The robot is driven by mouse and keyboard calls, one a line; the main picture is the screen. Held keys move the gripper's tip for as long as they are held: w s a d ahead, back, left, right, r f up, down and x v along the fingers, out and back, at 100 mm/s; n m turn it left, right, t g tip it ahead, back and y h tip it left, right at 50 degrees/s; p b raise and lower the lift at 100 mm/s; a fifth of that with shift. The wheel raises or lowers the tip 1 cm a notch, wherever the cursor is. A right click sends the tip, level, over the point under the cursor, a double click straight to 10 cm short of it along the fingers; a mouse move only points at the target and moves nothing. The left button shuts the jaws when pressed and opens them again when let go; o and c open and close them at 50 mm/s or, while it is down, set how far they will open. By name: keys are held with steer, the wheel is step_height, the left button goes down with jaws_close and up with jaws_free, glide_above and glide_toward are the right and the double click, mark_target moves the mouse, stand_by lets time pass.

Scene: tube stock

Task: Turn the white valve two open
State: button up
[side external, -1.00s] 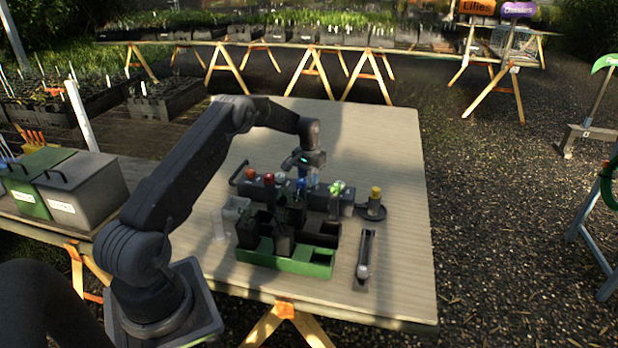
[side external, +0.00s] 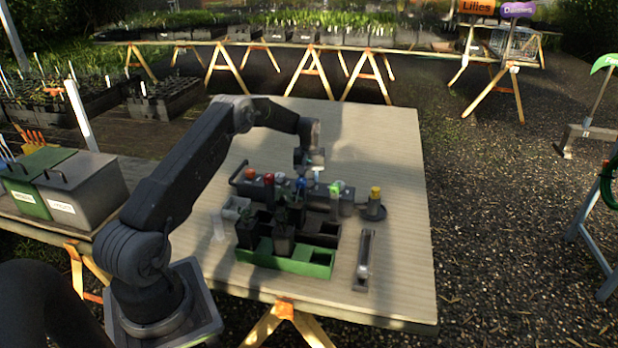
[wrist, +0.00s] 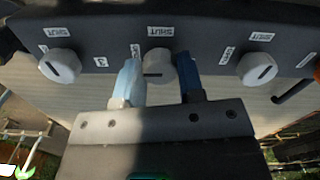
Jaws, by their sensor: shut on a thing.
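A dark valve box fills the top of the wrist view (wrist: 195,20) and carries three white knobs, each with a SHUT label above it. My gripper (wrist: 157,80) is shut on the middle white knob (wrist: 158,64), with one blue finger on each side. The dark mark on this knob lies nearly level, while the marks on the left knob (wrist: 59,67) and right knob (wrist: 256,68) slant. In the side external view, my gripper (side external: 312,172) is low over the far side of the box (side external: 346,203); the white knobs are hidden there.
Coloured caps, including red (side external: 269,178) and green (side external: 336,187), stand along the box. A green tray (side external: 285,266) with dark pots is in front of it. A yellow-topped piece (side external: 375,193) stands to the right.

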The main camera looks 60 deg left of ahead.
mark_target(309, 179)
steer(key=o, duration=0.9)
step_height(309, 179, up, 14)
steer(key=shift+f, duration=0.1)
stand_by(0.3)
